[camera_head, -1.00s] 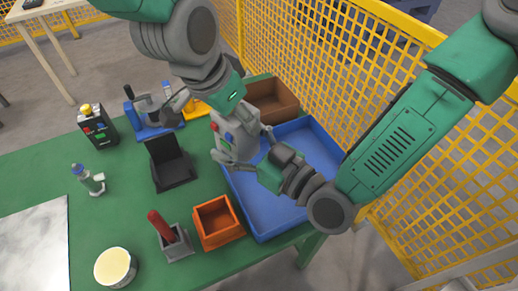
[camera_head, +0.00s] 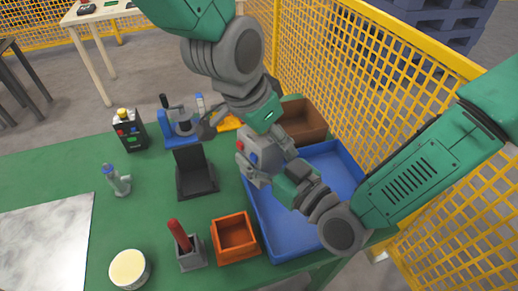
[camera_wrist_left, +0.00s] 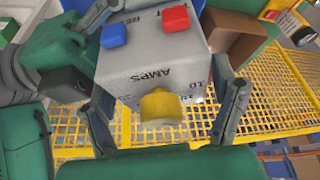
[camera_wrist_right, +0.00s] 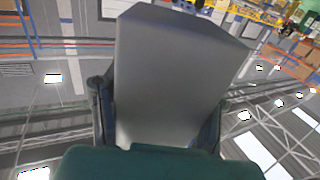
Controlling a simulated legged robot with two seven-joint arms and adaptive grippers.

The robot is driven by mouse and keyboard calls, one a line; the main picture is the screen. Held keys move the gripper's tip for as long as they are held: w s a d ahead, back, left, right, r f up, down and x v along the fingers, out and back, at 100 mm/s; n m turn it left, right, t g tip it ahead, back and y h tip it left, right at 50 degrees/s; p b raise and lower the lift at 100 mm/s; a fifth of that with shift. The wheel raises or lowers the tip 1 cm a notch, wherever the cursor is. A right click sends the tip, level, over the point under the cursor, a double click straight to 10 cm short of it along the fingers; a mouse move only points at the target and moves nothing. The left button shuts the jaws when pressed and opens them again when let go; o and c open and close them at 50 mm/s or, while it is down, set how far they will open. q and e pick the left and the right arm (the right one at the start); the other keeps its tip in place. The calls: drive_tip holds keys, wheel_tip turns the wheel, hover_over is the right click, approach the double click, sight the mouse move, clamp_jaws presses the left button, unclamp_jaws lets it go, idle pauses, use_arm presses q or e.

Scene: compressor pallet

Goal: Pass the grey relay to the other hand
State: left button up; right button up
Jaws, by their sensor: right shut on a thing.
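The grey relay (camera_head: 262,153) is a box with red and blue buttons. It is held up between my two hands over the left side of the blue tray (camera_head: 327,230). My right gripper (camera_head: 272,168) is shut on it; in the right wrist view the plain grey back of the relay (camera_wrist_right: 168,85) fills the space between the fingers. My left gripper (camera_head: 245,133) is open, with its fingers spread around the relay. In the left wrist view the relay (camera_wrist_left: 155,70) shows its AMPS face and yellow knob between the fingers (camera_wrist_left: 165,110).
On the green table stand a black holder (camera_head: 196,180), an orange bin (camera_head: 235,240), a grey block with a red handle (camera_head: 190,255), a round tub (camera_head: 129,269) and a small bottle (camera_head: 116,180). A brown bin (camera_head: 305,122) is behind the tray. Yellow mesh fencing (camera_head: 400,60) runs along the right.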

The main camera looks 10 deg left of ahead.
use_arm(q)
drive_tip(key=v, duration=1)
drive_tip(key=shift+s+r, duration=0.2)
drive_tip(key=shift+r, duration=0.7)
